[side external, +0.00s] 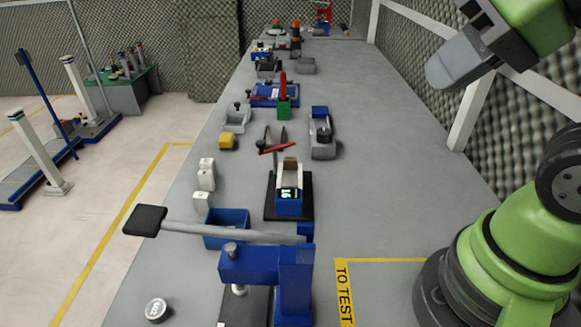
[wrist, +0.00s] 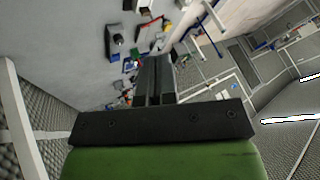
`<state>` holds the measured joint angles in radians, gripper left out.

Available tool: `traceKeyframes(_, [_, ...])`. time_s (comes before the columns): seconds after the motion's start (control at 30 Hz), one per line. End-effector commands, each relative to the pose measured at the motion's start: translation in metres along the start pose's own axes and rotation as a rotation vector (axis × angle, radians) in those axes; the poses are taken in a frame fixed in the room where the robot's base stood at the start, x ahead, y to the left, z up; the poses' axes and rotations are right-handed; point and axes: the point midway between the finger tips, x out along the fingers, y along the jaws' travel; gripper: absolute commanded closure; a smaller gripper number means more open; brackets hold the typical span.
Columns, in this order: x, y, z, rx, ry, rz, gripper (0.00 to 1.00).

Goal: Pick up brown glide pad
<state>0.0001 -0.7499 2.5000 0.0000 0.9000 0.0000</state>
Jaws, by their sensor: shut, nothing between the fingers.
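I cannot pick out a brown glide pad with certainty in either view.
The long grey bench (side external: 375,215) carries several items in a row down its middle. A blue press with a long lever (side external: 220,232) stands in front, near a blue bin (side external: 227,222). The bench's right side is mostly clear.

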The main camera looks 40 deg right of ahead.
Motion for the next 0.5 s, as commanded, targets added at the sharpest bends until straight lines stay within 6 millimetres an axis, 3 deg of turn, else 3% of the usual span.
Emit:
traceKeyframes(0.07, [0.0000, 0.0000, 0.0000, 0.000, 0.000, 0.000, 1.00])
traceKeyframes(0.2, [0.0000, 0.0000, 0.0000, 0.000, 0.000, 0.000, 0.72])
traceKeyframes(0.5, [0.0002, -0.0005, -0.0013, -0.005, -0.003, 0.002, 0.71])
